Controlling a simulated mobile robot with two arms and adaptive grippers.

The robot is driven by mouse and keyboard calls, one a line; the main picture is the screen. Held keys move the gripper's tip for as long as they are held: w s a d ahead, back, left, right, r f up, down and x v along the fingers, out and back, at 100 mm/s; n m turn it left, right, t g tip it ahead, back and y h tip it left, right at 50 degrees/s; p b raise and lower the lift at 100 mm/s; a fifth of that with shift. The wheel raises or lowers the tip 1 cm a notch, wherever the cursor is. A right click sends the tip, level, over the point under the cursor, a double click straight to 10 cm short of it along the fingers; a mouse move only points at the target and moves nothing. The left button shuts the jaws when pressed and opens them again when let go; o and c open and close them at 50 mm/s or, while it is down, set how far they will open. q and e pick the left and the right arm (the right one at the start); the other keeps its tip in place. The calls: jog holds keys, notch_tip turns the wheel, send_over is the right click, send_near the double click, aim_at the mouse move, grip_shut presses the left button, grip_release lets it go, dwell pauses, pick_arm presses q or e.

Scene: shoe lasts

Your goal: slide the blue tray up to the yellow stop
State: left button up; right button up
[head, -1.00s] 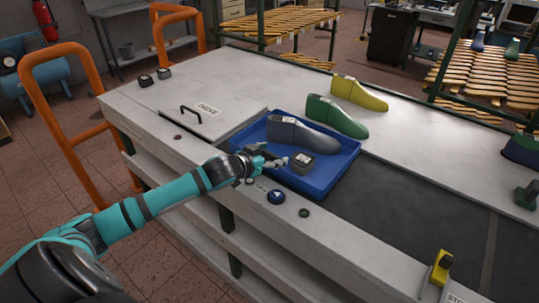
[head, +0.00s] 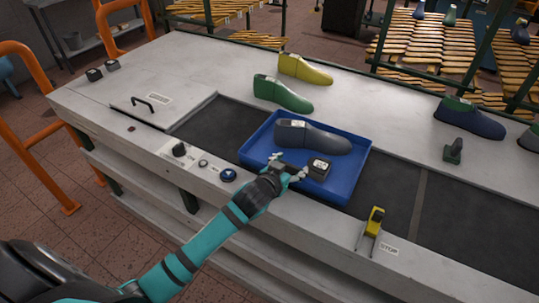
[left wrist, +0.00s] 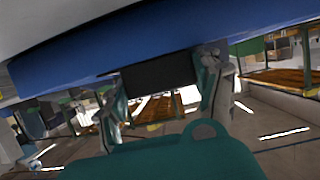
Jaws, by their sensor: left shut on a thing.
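The blue tray (head: 350,172) lies on the dark belt (head: 395,195) and carries a grey shoe last (head: 315,138) and a small dark block (head: 320,167). My left gripper (head: 289,172) is shut on the tray's near rim, left of the block. In the left wrist view the tray (left wrist: 60,72) spans the top, above the fingers of the left gripper (left wrist: 163,92). The yellow stop (head: 375,221) stands at the near side of the belt, right of the tray, with a gap of bare belt between. My right gripper is not in view.
Green (head: 283,94) and yellow (head: 304,70) lasts stand on the bench behind the belt. A blue last (head: 470,119) and a small dark green piece (head: 453,150) are farther right. A knob (head: 179,149) and a blue button (head: 228,175) sit along the near edge.

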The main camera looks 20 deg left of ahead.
pick_arm(q)
send_over(310, 191)
jog(key=a, duration=0.2)
jog(key=shift+w+d, duration=0.1)
jog(key=shift+w, duration=0.25)
jog(key=shift+d, duration=0.85)
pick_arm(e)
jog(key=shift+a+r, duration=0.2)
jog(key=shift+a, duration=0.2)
pick_arm(q)
jog(key=o, duration=1.7)
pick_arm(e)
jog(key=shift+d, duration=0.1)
pick_arm(q)
jog(key=shift+s, duration=0.1)
